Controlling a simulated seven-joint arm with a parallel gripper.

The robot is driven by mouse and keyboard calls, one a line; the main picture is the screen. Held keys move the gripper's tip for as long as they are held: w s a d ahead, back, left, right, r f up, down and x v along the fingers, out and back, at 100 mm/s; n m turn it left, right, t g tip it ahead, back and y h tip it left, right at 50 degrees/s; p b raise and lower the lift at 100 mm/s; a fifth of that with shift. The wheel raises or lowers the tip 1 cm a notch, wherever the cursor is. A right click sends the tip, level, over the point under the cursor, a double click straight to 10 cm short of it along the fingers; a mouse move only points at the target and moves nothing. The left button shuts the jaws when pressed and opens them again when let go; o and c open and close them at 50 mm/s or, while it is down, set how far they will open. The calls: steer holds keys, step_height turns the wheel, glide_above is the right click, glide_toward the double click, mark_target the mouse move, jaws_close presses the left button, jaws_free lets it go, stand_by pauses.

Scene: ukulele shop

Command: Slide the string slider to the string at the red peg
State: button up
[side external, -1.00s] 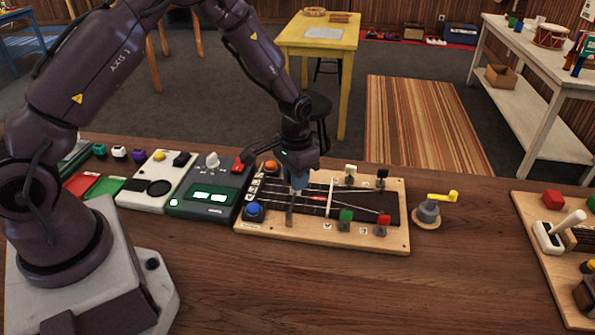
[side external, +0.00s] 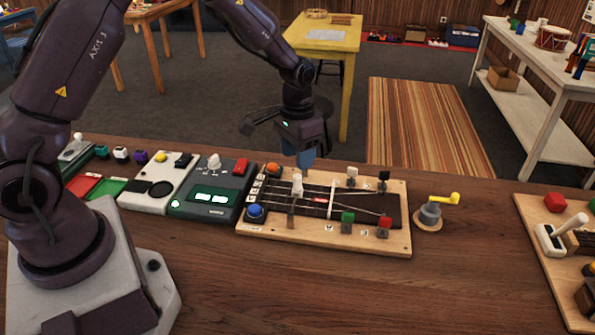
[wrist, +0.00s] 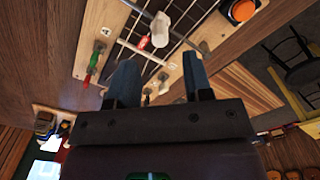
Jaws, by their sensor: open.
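The string board (side external: 270,238) is a wooden base with a dark fretboard and several strings. The string slider's white knob (side external: 297,184) stands near the far end of its dark crossbar (side external: 291,214); it also shows in the wrist view (wrist: 160,30). The red peg (side external: 384,221) is at the near right of the board, right of the green peg (side external: 347,215). Which string runs to it is too fine to tell. My gripper (side external: 305,161) is open and empty, above and behind the knob, apart from it. Its blue fingers show in the wrist view (wrist: 160,88).
White (side external: 351,171) and black (side external: 383,175) pegs stand at the board's far side. Orange (side external: 273,170) and blue (side external: 255,210) buttons are on its left. A grey device (side external: 205,205) adjoins left; a yellow-handled crank (side external: 430,212) stands right. The table front is clear.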

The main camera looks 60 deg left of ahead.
mark_target(298, 175)
step_height(298, 175, up, 6)
stand_by(0.5)
steer(key=s+d+r+t, duration=0.2)
steer(key=s+r, duration=0.6)
steer(key=s, duration=0.3)
steer(key=s+d+r+t, duration=0.2)
steer(key=s+r, duration=0.5)
steer(key=s, duration=0.4)
steer(key=shift+s+r+t, duration=0.3)
steer(key=shift+r+t, duration=0.1)
steer(key=shift+t, duration=0.4)
